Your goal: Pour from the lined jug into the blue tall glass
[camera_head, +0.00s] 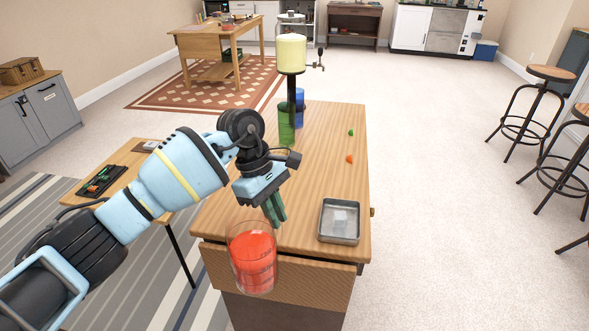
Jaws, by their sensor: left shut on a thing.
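The jug (252,262) is clear, with red contents and faint lines around it. It is upright at the near left edge of the wooden counter (325,160). My left gripper (276,218) comes in from the left and is shut on the jug at its upper right side; the exact grip is partly hidden. The blue tall glass (300,98) stands upright farther back on the counter, partly hidden behind the dispenser's stem and the green glass. My left gripper is well in front of it. My right gripper does not show.
A green glass (286,125) stands close in front of the blue one, beside a drink dispenser (291,55) on a black stand. A metal tray (339,221) is at the front right. Small green (351,132) and orange (349,158) pieces lie at the right. The counter's middle is clear.

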